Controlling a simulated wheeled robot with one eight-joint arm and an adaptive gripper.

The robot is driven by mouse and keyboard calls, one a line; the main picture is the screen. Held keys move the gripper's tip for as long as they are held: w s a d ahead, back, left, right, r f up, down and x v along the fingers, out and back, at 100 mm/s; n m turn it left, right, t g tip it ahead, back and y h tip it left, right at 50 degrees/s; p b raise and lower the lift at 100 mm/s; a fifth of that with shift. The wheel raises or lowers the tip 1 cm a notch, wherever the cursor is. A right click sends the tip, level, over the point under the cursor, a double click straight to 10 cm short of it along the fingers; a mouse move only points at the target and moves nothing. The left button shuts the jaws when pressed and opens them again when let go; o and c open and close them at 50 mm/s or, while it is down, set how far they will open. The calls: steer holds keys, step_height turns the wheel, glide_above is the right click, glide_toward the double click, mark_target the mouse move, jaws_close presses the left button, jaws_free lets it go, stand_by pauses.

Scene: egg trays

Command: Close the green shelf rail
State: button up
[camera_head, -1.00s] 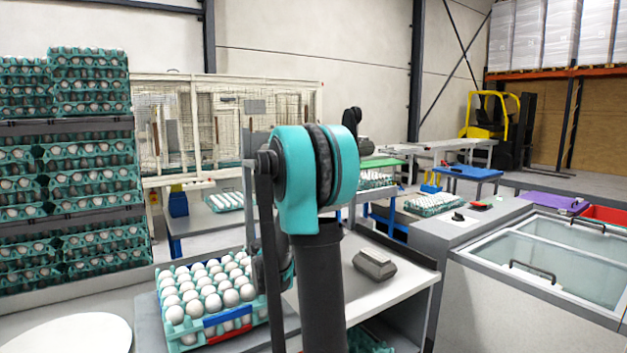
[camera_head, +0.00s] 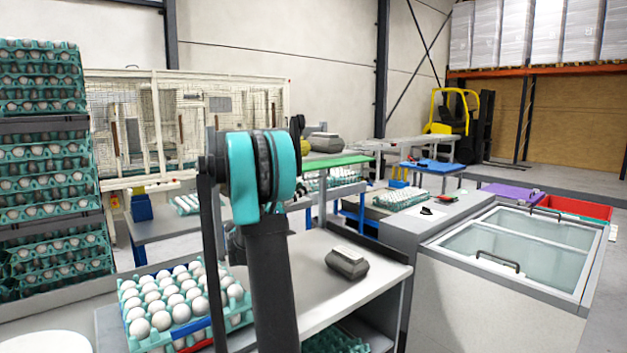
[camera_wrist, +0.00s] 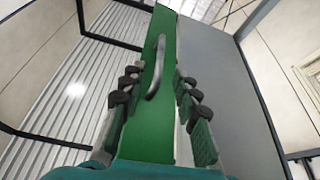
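The green shelf rail (camera_wrist: 140,137) fills the middle of the wrist view as a long green panel with a curved grey handle (camera_wrist: 156,72). My gripper (camera_wrist: 159,78) is open, with one dark-padded finger on each side of the handle. I cannot tell how near the fingers are to the handle or whether they touch the panel. In the head view a flat green surface (camera_head: 345,161) shows behind my arm on a rack beyond the bench, and it may be the same rail. My gripper's fingers are not clear in the head view.
A tray of white eggs (camera_head: 122,312) sits at the lower left, beside the bench (camera_head: 300,255) with a grey device (camera_head: 347,263). A glass-lidded chest (camera_head: 520,262) stands at the right. Stacked egg trays (camera_head: 45,170) rise at the far left.

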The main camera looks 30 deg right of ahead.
mark_target(314, 178)
steer(key=x, duration=0.7)
steer(key=shift+d+r, duration=0.1)
steer(key=shift+d, duration=0.15)
jaws_close()
